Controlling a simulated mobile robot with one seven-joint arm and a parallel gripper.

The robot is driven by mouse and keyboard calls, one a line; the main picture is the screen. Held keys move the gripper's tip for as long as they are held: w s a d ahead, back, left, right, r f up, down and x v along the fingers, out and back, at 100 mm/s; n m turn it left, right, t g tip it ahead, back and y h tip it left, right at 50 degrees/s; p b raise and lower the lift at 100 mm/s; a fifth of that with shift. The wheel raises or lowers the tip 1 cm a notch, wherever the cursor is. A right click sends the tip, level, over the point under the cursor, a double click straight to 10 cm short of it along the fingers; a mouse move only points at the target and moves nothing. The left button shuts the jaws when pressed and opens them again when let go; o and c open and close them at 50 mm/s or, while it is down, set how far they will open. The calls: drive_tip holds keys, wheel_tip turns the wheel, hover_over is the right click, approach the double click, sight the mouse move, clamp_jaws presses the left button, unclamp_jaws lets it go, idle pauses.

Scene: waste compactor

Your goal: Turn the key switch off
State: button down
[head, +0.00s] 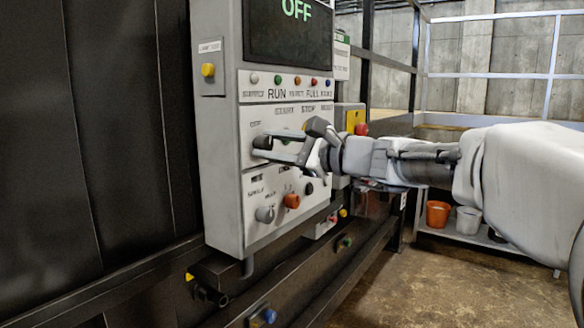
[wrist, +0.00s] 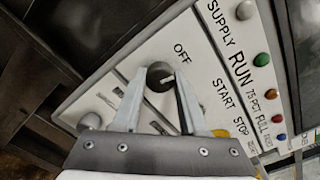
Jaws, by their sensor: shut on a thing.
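The key switch is a round dark knob (wrist: 159,75) with a light mark, on the white face of the control panel (wrist: 112,100), close to the printed word OFF. In the head view the key switch (head: 262,142) shows at the left of the panel's middle row, partly hidden by my fingers. My gripper (head: 266,149) reaches in from the right with its fingertips at the knob. In the wrist view my gripper (wrist: 159,79) has one finger on each side of the knob and is shut on it. The display (head: 290,35) above reads OFF in green.
A yellow button (head: 208,70) sits on the cabinet's left side. Concrete floor lies open at the lower right.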

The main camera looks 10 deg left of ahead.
drive_tip(key=shift+f+n+b, duration=0.1)
drive_tip(key=shift+n+b, duration=1.1)
drive_tip(key=shift+c, duration=2.2)
unclamp_jaws()
drive_tip(key=v, duration=1.7)
drive_tip(key=shift+d, duration=0.2)
drive_tip(key=shift+s, duration=0.2)
